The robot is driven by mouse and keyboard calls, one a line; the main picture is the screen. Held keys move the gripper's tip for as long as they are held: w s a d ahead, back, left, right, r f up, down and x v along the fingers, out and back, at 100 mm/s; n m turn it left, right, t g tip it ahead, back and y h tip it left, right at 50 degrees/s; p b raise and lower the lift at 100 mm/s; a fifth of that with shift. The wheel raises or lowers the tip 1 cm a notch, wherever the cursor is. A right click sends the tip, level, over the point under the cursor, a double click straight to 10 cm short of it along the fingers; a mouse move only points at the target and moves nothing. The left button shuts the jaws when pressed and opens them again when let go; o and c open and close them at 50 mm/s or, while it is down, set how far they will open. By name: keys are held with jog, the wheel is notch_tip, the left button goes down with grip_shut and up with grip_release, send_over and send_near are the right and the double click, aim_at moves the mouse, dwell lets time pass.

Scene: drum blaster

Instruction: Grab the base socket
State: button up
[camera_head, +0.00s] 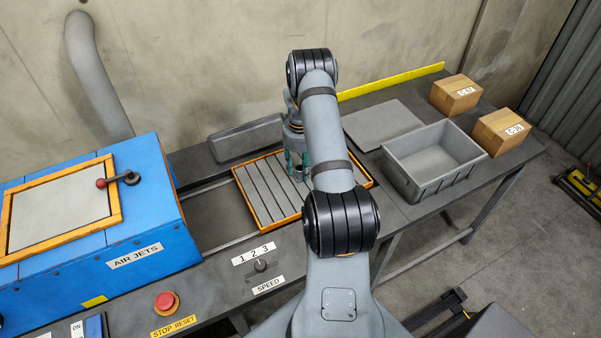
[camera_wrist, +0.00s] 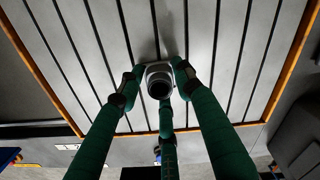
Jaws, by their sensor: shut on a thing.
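The base socket (camera_wrist: 157,69) is a small grey round piece with a dark open hole. It is upright on the slatted, orange-edged tray (camera_head: 255,196). My gripper (camera_wrist: 161,80) has three green fingers, and they are shut around the socket, one on each side and one on the near side. In the head view my gripper (camera_head: 297,168) is low over the tray, and the socket (camera_head: 299,174) shows small between the fingers. My arm hides part of the tray's right side there. I cannot tell whether the socket is clear of the slats.
The blue air-jets cabinet (camera_head: 150,205) stands left of the tray. A long grey tray (camera_head: 245,140) lies behind it. To the right are a flat grey panel (camera_head: 383,124), an empty grey bin (camera_head: 437,183) and two cardboard boxes (camera_head: 456,94). The speed knob (camera_head: 260,265) is in front.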

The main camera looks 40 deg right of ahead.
grip_shut()
dwell(0.4)
